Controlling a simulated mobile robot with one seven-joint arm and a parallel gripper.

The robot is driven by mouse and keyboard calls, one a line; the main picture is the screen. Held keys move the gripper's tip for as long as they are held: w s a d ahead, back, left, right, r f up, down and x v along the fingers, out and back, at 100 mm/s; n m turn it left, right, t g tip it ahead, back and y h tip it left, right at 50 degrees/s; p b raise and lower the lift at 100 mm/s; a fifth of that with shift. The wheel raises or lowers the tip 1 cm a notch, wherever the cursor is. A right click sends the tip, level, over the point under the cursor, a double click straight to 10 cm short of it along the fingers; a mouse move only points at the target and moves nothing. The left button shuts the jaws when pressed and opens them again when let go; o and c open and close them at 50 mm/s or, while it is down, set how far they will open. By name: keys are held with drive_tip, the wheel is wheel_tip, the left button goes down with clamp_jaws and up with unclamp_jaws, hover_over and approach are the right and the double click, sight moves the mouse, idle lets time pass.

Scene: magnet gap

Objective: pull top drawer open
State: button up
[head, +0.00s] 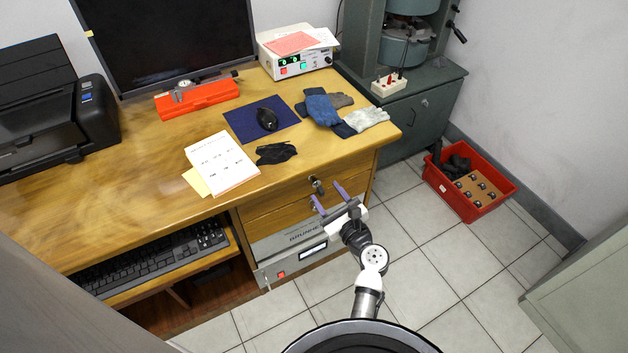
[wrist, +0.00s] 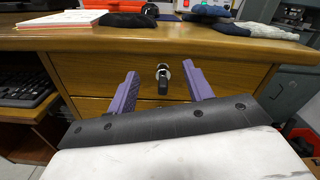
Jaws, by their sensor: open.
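The top drawer (wrist: 88,76) is a wooden front under the desk's top edge, and it looks shut in the wrist view. It also shows in the head view (head: 283,194). A metal lock with a dark key or pull (wrist: 162,80) sits near the middle of its front; it also shows in the head view (head: 317,185). My gripper (head: 327,196) has two purple fingers, spread apart and empty. In the wrist view my gripper (wrist: 160,88) points at the drawer front, with one finger on each side of the lock. I cannot tell whether the fingertips touch the drawer.
The wooden desk (head: 140,180) overhangs the drawer. Below are a second drawer (head: 280,220) and a grey instrument (head: 295,262). A keyboard (head: 155,262) lies on a left tray. A red crate (head: 468,208) stands on the right floor. Tiled floor (head: 420,265) lies clear around my arm.

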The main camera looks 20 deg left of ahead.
sight(324, 194)
drive_tip(key=s+d+f+m, duration=0.2)
drive_tip(key=d+f+m, duration=0.1)
drive_tip(key=f, duration=0.1)
drive_tip(key=b+x, duration=0.1)
drive_tip(key=x, duration=0.8)
drive_tip(key=shift+w+a+r, duration=0.1)
drive_tip(key=shift+w+a, duration=0.05)
drive_tip(key=shift+w, duration=0.3)
drive_tip(key=shift+c, duration=0.4)
drive_tip(key=c, duration=0.9)
drive_tip(key=shift+p+v, duration=0.8)
drive_tip(key=shift+v, duration=3.75)
